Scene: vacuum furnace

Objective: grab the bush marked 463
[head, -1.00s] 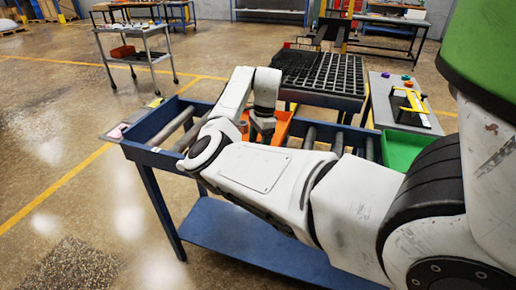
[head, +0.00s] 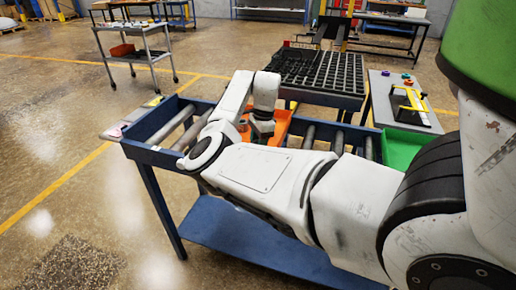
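My gripper (head: 262,131) points down at the orange bin (head: 282,124) on the blue roller table. The wrist and forearm hide much of the bin, and the fingers are too small and dark to show whether they are open or shut. A small grey-brown round part (head: 243,126) shows just left of the gripper, at the bin's left side; it may be a bush. No mark 463 can be read in this view.
The blue roller table (head: 158,156) carries the orange bin and a green bin (head: 398,146) at right. A black gridded rack (head: 318,72) stands behind. A grey side table (head: 420,118) holds a yellow-handled device. Open floor lies at left.

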